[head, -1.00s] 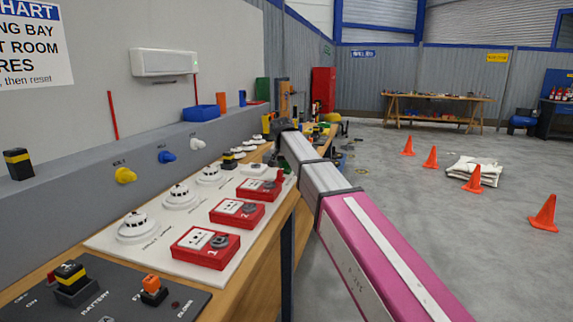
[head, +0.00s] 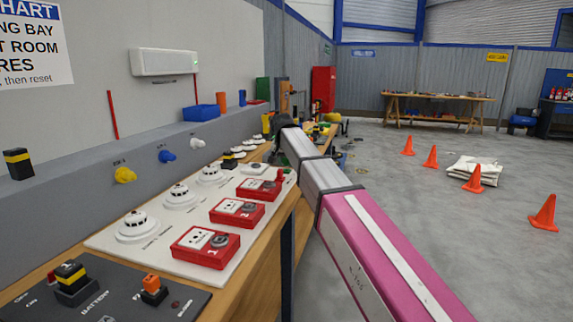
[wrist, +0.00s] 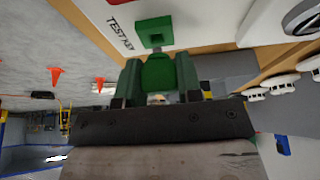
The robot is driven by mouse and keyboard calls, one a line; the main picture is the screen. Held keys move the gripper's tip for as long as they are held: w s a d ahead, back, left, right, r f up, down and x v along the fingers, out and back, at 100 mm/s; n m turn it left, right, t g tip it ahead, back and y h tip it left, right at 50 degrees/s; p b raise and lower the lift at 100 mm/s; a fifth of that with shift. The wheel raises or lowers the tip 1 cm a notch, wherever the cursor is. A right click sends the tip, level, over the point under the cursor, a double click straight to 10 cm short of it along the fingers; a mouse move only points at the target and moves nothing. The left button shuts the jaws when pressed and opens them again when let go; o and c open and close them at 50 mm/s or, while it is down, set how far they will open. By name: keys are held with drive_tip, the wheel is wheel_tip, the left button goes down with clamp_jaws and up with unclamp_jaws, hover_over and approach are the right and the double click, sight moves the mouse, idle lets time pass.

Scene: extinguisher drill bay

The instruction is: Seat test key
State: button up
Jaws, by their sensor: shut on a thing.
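My gripper (wrist: 158,84) is shut on a green test key (wrist: 158,72), seen in the wrist view. The key's rounded green body sits between the two fingers. Just beyond it is a green square socket (wrist: 155,24) with a dark opening, on a pale panel beside the printed words TEST KEY. The key points toward this socket and is very close to it. I cannot tell whether its tip touches or enters the opening. In the head view my arm reaches over the bench's right edge and hides the key and socket.
A pale board (head: 160,252) holds several smoke detectors (head: 138,226) and red call points (head: 205,247). A battery panel (head: 120,300) is nearer. A blue bin (head: 201,112) stands on the ledge. The floor (head: 385,190) at right is open, with orange cones (head: 543,214).

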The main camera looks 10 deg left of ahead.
drive_tip(key=shift+r, duration=1.7)
